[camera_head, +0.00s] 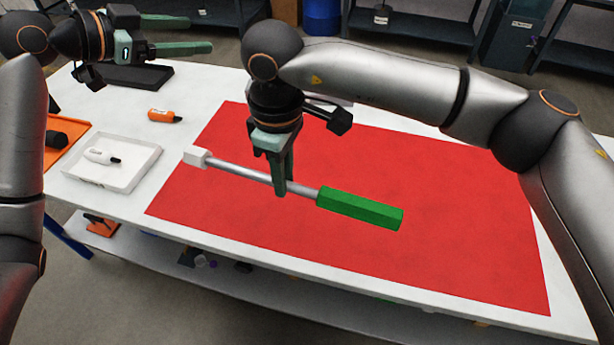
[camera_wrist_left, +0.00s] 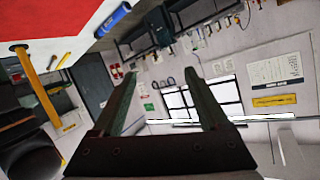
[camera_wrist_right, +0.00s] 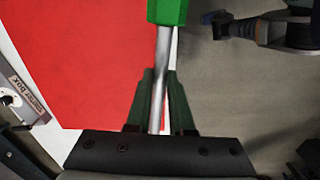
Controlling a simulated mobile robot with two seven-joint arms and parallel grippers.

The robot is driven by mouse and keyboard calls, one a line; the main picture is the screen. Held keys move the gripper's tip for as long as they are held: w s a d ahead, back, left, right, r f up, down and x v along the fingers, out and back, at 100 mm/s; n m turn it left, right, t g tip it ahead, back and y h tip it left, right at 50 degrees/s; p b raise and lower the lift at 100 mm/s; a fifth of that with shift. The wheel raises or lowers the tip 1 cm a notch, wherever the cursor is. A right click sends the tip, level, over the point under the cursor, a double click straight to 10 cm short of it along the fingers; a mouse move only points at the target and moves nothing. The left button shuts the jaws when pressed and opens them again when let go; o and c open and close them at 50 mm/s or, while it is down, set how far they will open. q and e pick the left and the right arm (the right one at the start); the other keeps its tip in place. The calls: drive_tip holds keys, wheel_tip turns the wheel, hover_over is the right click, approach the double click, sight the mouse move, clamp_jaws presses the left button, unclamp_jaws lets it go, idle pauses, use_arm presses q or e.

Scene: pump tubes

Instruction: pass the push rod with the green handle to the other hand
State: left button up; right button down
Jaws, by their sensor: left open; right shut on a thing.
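The push rod has a green handle (camera_head: 360,208), a silver shaft (camera_head: 240,173) and a white block (camera_head: 197,157) at its far end. My right gripper (camera_head: 283,190) is shut on the shaft near the handle and holds the rod above the red mat, handle toward the right. In the right wrist view the shaft (camera_wrist_right: 161,70) runs between the fingers, with the green handle (camera_wrist_right: 167,10) beyond them. My left gripper (camera_head: 200,34) is open and empty at the upper left, apart from the rod. The left wrist view shows nothing between its fingers (camera_wrist_left: 163,90).
The red mat (camera_head: 450,240) covers much of the white table. A dark object (camera_head: 135,78) lies below my left gripper.

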use_arm(q)
drive_tip(key=s+d+r+m+g+h, duration=0.3)
drive_tip(key=s+d+r+m, duration=0.4)
drive_tip(key=s+d+r, duration=0.6)
drive_tip(key=s+d+f+m+g+y, duration=0.2)
drive_tip(key=s+d+m, duration=0.2)
drive_tip(key=s, duration=0.4)
drive_tip(key=s+d+f+m+g+y, duration=0.1)
drive_tip(key=s+d+f+m+g, duration=0.15)
drive_tip(key=s+d+m, duration=0.4)
drive_tip(key=n+t+y, duration=0.3)
drive_tip(key=n+y, duration=0.4)
approach(322, 197)
drive_tip(key=shift+g, duration=0.25)
drive_tip(key=x, duration=1)
drive_tip(key=shift+w, duration=0.2)
